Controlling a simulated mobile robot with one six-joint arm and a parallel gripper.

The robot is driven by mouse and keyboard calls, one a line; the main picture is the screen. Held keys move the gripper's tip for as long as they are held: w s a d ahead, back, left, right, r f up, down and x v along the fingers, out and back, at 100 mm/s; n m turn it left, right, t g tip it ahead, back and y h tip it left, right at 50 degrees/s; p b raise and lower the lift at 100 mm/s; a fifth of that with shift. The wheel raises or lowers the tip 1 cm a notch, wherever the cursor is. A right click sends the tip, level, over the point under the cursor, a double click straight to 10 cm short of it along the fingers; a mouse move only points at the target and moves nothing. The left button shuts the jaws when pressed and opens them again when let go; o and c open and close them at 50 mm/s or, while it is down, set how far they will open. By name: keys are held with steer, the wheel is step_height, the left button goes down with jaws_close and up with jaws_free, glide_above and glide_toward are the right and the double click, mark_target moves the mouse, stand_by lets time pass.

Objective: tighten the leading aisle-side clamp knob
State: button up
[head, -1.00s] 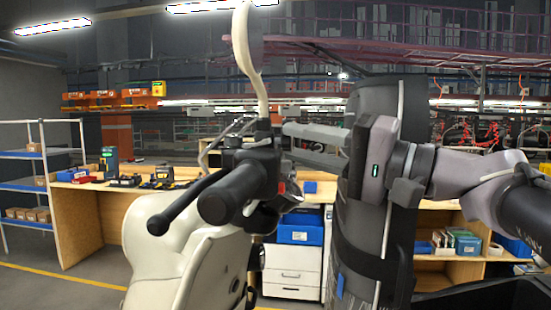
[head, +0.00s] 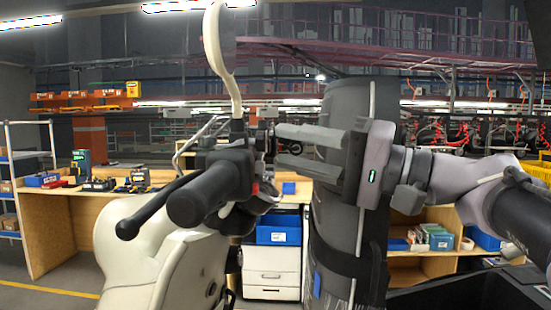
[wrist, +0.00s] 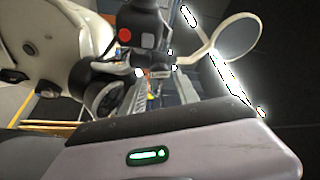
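A cream scooter (head: 165,250) with black handlebar grips (head: 200,192) and a round-stemmed mirror (head: 218,50) stands left of centre in the head view. My gripper (head: 276,146) reaches in from the right at handlebar height. Its two grey fingers point left, apart, with nothing seen held between them. The fingertips are close to the dark parts at the mirror's base; contact cannot be told. No clamp knob can be clearly picked out. The wrist view shows the handlebar switch with a red button (wrist: 125,36) and the mirror (wrist: 236,38) beyond my gripper's body.
A tall dark strapped column (head: 335,215) stands just behind my gripper. A wooden bench (head: 55,225) with tools is behind the scooter at left. A white drawer cabinet (head: 272,268) with a blue bin (head: 278,230) stands behind, centre. A blue shelf rack is at far left.

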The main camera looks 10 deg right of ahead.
steer(key=v, duration=1.4)
steer(key=shift+d+b, duration=0.2)
steer(key=shift+b, duration=0.1)
steer(key=shift+s, duration=0.1)
steer(key=s+a+f+m+g+h, duration=0.1)
steer(key=s+a+f+g+h, duration=0.2)
steer(key=a+f, duration=0.6)
steer(key=s+a+f+m+g+h, duration=0.1)
steer(key=a+f+m+g+h, duration=0.2)
steer(key=f, duration=1)
steer(key=s+d+f+n+h, duration=0.1)
steer(key=s+f+h, duration=0.2)
steer(key=f, duration=0.4)
steer(key=s+f+t+h, duration=0.1)
steer(key=s+f+h, duration=0.2)
steer(key=f+h, duration=0.2)
step_height(320, 180, down, 4)
steer(key=shift+s+d+r+n+h, duration=0.25)
steer(key=shift+s+d+n+h, duration=0.05)
steer(key=shift+d+n, duration=0.1)
